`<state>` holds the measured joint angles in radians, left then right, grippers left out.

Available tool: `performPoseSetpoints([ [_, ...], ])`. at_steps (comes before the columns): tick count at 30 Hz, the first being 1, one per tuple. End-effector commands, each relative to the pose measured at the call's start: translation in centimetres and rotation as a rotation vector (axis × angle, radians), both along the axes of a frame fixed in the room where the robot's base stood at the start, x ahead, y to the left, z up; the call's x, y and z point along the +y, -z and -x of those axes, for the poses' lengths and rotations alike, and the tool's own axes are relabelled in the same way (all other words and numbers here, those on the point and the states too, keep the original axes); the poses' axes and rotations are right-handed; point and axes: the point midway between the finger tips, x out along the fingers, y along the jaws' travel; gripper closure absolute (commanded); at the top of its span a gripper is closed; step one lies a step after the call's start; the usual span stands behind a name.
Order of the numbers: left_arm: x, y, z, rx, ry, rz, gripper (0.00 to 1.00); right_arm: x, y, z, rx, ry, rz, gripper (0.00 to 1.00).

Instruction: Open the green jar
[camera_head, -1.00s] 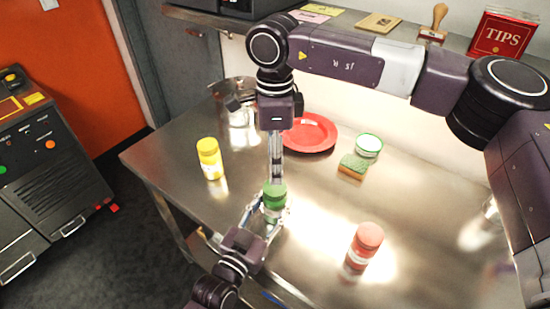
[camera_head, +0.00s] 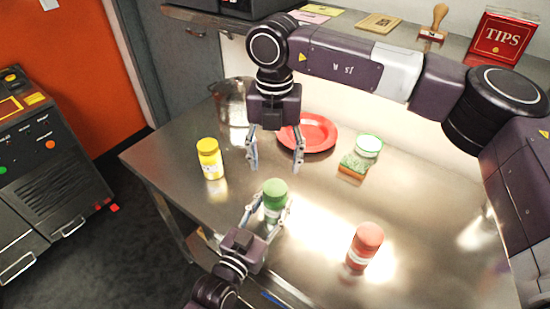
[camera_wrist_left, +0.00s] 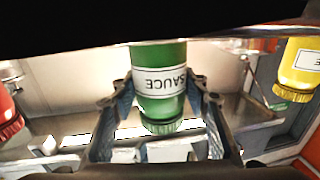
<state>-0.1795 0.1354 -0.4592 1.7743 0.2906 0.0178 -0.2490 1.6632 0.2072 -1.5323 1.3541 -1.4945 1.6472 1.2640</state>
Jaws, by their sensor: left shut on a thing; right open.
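The green jar (camera_head: 274,204) stands upright near the table's front edge, its green lid on top. It also shows upside down in the left wrist view (camera_wrist_left: 160,85), with a white SAUCE label and the ribbed lid at the bottom. My left gripper (camera_head: 266,213) is shut on the jar's body from the front, one finger on each side. My right gripper (camera_head: 276,166) is open and empty, pointing down above and slightly behind the lid, apart from it.
A yellow jar (camera_head: 210,158) stands to the left and a red jar (camera_head: 365,246) to the right. Behind are a red plate (camera_head: 318,134), a metal pot (camera_head: 231,103), a sponge (camera_head: 353,164) and a green-rimmed tub (camera_head: 369,146). The table (camera_head: 165,165) is bare around the jars.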

Motion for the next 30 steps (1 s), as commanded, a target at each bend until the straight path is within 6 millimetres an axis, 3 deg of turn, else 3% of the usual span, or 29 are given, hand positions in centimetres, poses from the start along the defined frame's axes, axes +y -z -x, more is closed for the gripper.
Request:
performPoseSetpoints([
  [9, 0.0, 0.0, 0.0, -0.001, 0.000, 0.000, 1.00, 0.0, 0.0, 0.0, -0.001, 0.541, -0.001, 0.44],
  [15, 0.0, 0.0, 0.0, -0.001, 0.000, 0.000, 1.00, 0.0, 0.0, 0.0, -0.001, 0.791, 0.000, 0.44],
  [23, 0.0, 0.0, 0.0, -0.001, 0.000, 0.000, 1.00, 0.0, 0.5, 0.0, 0.000, 0.910, 0.001, 0.44],
  [30, 0.0, 0.0, 0.0, -0.001, 0.000, 0.000, 1.00, -0.1, 4.0, 0.1, 0.002, 0.911, 0.004, 0.44],
])
